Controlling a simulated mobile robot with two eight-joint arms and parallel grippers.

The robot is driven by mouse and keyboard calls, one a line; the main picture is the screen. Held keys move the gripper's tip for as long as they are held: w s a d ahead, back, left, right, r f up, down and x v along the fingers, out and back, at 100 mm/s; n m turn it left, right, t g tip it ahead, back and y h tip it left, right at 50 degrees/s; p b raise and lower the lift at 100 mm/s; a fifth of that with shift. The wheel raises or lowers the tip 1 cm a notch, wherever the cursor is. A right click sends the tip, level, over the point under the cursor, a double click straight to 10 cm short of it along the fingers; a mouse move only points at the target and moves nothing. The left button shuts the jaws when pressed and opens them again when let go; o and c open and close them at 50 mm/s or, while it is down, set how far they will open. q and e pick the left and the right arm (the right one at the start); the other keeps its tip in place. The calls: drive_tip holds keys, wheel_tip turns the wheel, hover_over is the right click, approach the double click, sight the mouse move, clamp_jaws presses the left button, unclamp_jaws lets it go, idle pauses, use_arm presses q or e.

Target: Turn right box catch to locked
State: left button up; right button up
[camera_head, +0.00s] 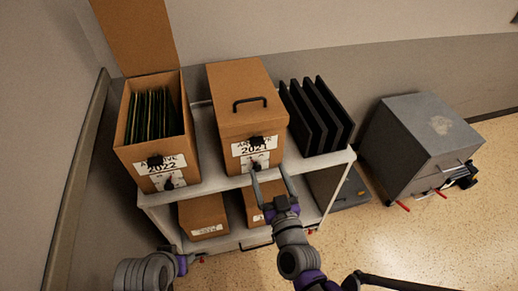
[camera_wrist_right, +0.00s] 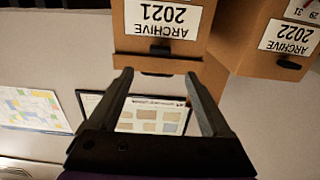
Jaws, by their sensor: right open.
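The right box (camera_head: 240,110) is a closed brown carton labelled ARCHIVE 2021, with a black handle on its lid. Its black catch (camera_head: 256,141) is on the front near the lid edge. Whether it is locked cannot be told. In the right wrist view the box appears upside down, with a dark catch (camera_wrist_right: 160,48) by the label. My right gripper (camera_head: 268,170) is open and empty in front of this box, its fingers apart below the catch; they also show in the wrist view (camera_wrist_right: 160,80). My left gripper (camera_head: 190,260) is low at the left, its jaws unclear.
The open ARCHIVE 2022 box (camera_head: 150,160), full of files, stands left on the white shelf cart (camera_head: 215,183). Black binders (camera_head: 315,115) stand at the right. Smaller boxes (camera_head: 203,215) fill the lower shelf.

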sight(258, 144)
drive_tip(key=w, duration=0.3)
drive_tip(key=w+a, duration=0.1)
drive_tip(key=w, duration=0.3)
drive_tip(key=w+a, duration=0.1)
drive_tip(key=w, duration=0.2)
drive_tip(key=shift+w, duration=0.15)
clamp_jaws()
